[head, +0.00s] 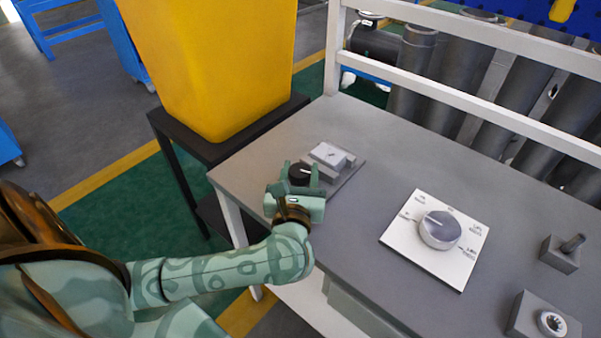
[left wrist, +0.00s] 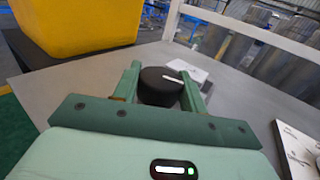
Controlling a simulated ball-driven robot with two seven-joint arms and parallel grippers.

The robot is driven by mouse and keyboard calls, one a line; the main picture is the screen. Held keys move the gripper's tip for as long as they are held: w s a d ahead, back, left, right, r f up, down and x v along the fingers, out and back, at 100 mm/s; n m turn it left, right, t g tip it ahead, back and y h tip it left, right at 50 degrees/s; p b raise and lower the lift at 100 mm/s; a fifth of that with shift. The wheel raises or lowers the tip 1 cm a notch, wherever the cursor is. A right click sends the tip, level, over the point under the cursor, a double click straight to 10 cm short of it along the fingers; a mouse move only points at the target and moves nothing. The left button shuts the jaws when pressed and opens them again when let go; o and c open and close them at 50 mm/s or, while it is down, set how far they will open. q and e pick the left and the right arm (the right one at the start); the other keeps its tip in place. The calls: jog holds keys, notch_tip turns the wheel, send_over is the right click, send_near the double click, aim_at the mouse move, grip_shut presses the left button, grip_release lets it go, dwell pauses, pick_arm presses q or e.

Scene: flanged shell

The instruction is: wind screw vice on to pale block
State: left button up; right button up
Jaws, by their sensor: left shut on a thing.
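The screw vice (head: 344,177) is a grey fixture at the table's left end. Its round black knob (head: 299,175) has a white pointer line and also shows in the left wrist view (left wrist: 157,90). The pale block (head: 329,153) is a light grey piece at the vice, just beyond the knob; whether a jaw touches it I cannot tell. My left gripper (head: 297,186) is shut on the knob, one green finger on each side, and shows the same way in the left wrist view (left wrist: 160,92). The knob and gripper hide the screw. My right gripper is not in view.
A white plate with a silver dial (head: 440,230) lies right of the vice. Grey blocks (head: 560,254) (head: 540,317) with a peg and a round fitting stand further right. A yellow bin (head: 220,70) stands left. A white rail (head: 470,105) runs behind the table.

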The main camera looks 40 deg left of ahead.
pick_arm(q)
jog(key=o, duration=1)
jog(key=p+v, duration=0.1)
jog(key=v, duration=1.5)
jog(key=shift+s+d+p, duration=0.1)
jog(key=shift+s+p, duration=0.05)
jog(key=shift+p, duration=0.2)
